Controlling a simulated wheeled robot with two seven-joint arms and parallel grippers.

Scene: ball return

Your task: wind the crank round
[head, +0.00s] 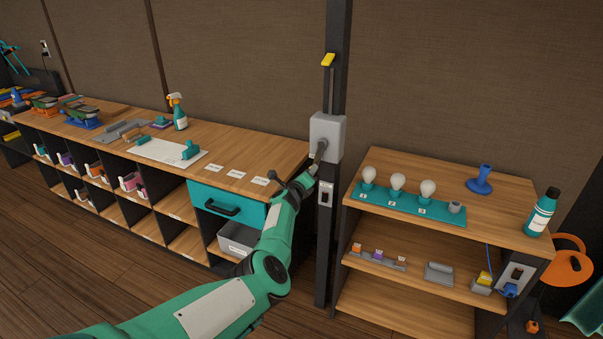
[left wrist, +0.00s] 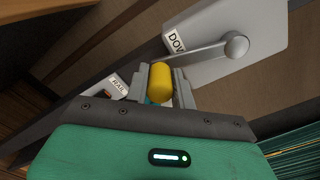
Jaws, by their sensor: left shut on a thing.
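The crank sits on a grey box (head: 327,137) fixed to a dark upright post. In the left wrist view the box (left wrist: 225,45) shows a metal crank arm (left wrist: 205,50) running from a round hub to a yellow handle (left wrist: 160,82). My left gripper (head: 311,172) is at the lower front of the box. In the left wrist view its fingers (left wrist: 160,88) are shut on the yellow handle, one on each side. A label on the box is partly hidden and starts "DOW". In the head view the handle is hidden by my gripper. My right gripper is not in view.
A yellow piece (head: 328,60) sits high on the post (head: 336,90). A switch plate (head: 325,194) is below the box. A cubby bench (head: 245,150) stands left, and a shelf (head: 480,240) with bulbs (head: 397,182) stands close on the right.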

